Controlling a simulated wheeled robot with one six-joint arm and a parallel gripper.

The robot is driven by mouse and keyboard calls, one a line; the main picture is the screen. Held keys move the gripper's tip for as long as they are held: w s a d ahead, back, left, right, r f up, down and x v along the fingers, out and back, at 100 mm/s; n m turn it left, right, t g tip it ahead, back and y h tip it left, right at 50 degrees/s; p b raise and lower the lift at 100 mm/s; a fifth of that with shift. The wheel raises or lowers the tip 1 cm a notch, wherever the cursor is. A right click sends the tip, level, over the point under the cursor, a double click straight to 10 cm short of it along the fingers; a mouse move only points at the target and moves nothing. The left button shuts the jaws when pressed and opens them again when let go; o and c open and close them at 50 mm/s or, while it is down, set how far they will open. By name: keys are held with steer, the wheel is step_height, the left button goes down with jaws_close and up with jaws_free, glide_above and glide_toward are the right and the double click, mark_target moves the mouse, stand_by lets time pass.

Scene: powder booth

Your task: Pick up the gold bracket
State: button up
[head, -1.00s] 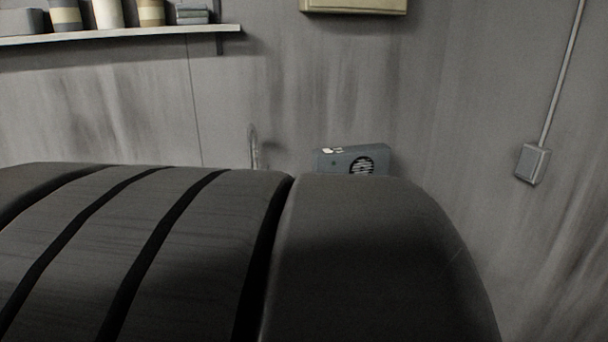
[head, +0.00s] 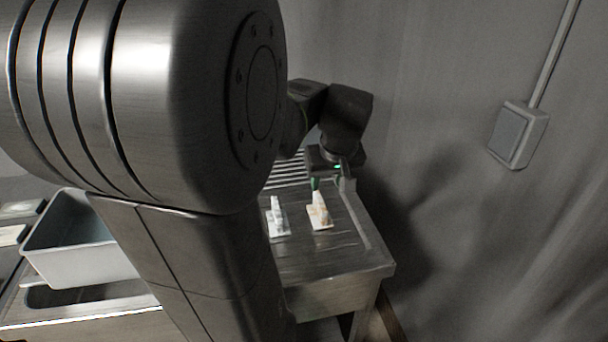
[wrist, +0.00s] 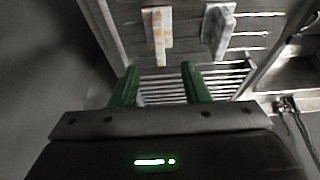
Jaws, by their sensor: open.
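The gold bracket (head: 318,212) looks pale with patchy orange-gold marks and stands on the metal bench in the head view. In the wrist view the gold bracket (wrist: 158,38) lies straight ahead of the fingers, at the top of the picture. My gripper (wrist: 158,84) is open, its two green fingers apart with nothing between them. In the head view my gripper (head: 328,184) is just behind the gold bracket, close to it; I cannot tell the exact gap.
A grey bin (head: 72,250) stands at left. A wall with a switch box (head: 518,135) is at right.

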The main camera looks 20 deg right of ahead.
mark_target(321, 202)
steer(key=x, duration=0.8)
steer(key=shift+w+d, duration=0.15)
steer(key=shift+w, duration=0.1)
steer(key=shift+x, duration=2.85)
steer(key=shift+w+r, duration=0.1)
steer(key=shift+w, duration=0.05)
jaws_close()
